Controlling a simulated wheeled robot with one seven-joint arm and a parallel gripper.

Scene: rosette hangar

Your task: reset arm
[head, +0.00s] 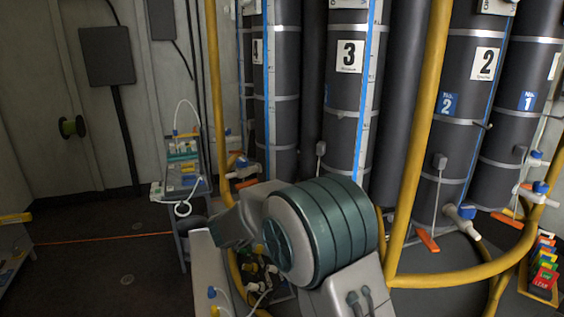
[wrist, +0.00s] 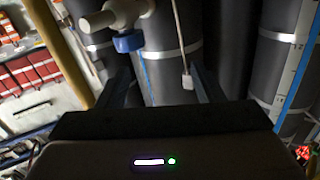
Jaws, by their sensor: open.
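My gripper (wrist: 164,84) shows in the wrist view as two dark fingers, spread apart with nothing between them. A dark cylinder with a pale band stands beyond the fingers. My arm (head: 320,232) fills the lower middle of the head view, with a large grey and green joint in front of the cylinders. The gripper cannot be made out in the head view.
Tall dark cylinders, including one labelled 3 (head: 349,56), stand behind yellow pipes (head: 412,140). A narrow shelf rack (head: 184,170) stands left of my arm. Colored tags (head: 544,265) sit at the lower right. Dark floor (head: 105,255) is open at left.

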